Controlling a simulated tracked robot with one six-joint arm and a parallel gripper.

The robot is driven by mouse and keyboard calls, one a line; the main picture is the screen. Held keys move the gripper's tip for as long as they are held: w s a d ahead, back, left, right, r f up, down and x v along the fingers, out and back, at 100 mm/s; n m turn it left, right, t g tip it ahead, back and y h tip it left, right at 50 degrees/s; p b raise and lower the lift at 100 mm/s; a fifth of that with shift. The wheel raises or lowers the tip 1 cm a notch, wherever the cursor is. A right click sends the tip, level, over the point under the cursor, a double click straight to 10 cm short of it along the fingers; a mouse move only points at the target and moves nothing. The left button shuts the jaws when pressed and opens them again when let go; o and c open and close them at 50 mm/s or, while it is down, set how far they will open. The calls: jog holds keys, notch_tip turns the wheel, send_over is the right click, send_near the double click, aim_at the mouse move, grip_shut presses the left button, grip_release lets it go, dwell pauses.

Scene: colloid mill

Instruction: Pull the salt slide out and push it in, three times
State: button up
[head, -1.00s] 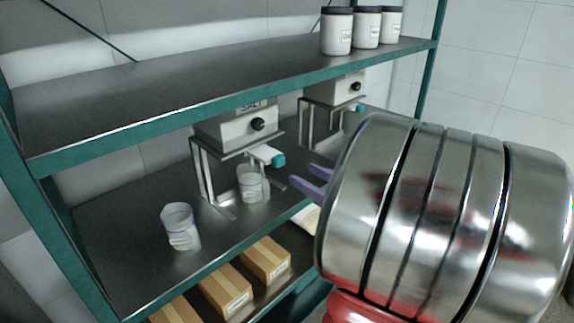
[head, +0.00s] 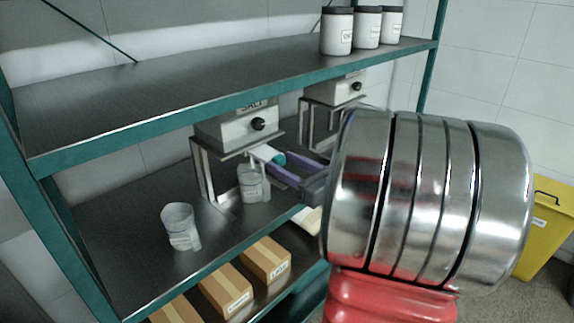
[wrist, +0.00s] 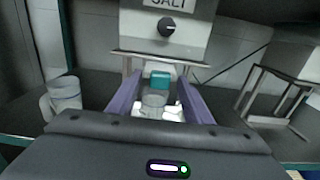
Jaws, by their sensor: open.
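The salt dispenser (head: 240,128), a pale box with a black knob and a SALT label, stands on a metal stand on the middle shelf; it also shows in the wrist view (wrist: 165,38). Its white slide (head: 264,152) sticks out at the front below the box and ends in a teal grip (wrist: 160,80). My gripper (head: 288,168) is open, its purple fingers in front of the slide. In the wrist view the teal grip shows between the two fingers (wrist: 161,88), with a gap on each side. The fingers partly hide the grip in the head view.
A clear jug (head: 251,186) stands under the salt dispenser. Another jug (head: 180,228) stands to the left on the same shelf. A second dispenser (head: 335,92) is at the right. Cardboard boxes (head: 228,290) lie below, and the upper shelf's teal edge (head: 230,105) runs above.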

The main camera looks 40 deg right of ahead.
jog(key=shift+c, duration=0.7)
grip_shut()
